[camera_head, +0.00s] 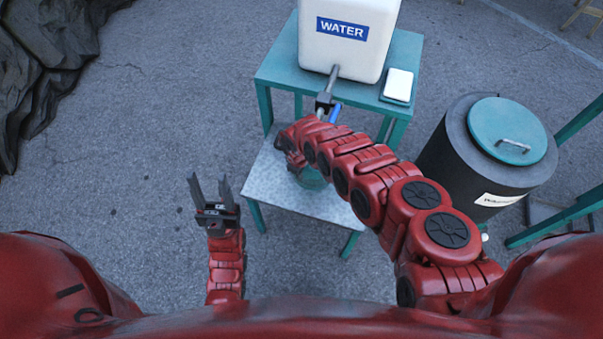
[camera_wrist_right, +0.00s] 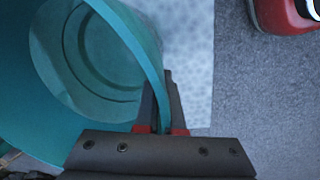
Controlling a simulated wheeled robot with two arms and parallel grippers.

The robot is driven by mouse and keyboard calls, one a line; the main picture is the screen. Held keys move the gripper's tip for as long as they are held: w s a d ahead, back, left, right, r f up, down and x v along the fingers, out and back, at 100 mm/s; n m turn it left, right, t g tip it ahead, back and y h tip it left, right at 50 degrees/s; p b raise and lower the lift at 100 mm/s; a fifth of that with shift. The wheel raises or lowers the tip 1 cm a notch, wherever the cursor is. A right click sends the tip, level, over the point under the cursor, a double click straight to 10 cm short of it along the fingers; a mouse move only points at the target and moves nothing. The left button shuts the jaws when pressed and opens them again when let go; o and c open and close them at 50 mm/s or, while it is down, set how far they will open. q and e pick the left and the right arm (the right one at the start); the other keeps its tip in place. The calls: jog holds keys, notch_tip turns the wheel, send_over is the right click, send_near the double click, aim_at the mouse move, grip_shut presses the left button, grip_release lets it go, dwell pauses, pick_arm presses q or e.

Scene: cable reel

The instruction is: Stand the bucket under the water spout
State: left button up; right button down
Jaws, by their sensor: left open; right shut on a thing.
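The white water tank (camera_head: 345,45), marked WATER, stands on the taller teal table. Its spout (camera_head: 326,100), with a blue lever, sticks out over the lower grey-topped table (camera_head: 325,203). The teal bucket (camera_head: 312,179) is at the lower table's top, mostly hidden by my right arm in the head view. In the right wrist view the bucket (camera_wrist_right: 50,110) is empty, and my right gripper (camera_wrist_right: 163,105) is shut on its rim. I cannot tell whether the bucket's bottom touches the table. My left gripper (camera_head: 210,190) is open and empty, left of the lower table.
A dark barrel (camera_head: 470,155) with a teal lid (camera_head: 507,130) stands right of the tables. A small white box (camera_head: 398,84) lies on the upper table's right side. Dark rock (camera_head: 45,60) is at the upper left. The ground at left is clear.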

jog(key=c, duration=1)
grip_release()
jog(key=shift+f, duration=0.1)
jog(key=shift+c, duration=0.2)
jog(key=shift+r, duration=0.25)
notch_tip(320, 180, up, 12)
jog(key=s+p, duration=0.1)
jog(key=shift+a+f+p, duration=0.15)
jog(key=shift+a+p, duration=0.15)
jog(key=shift+a, duration=0.05)
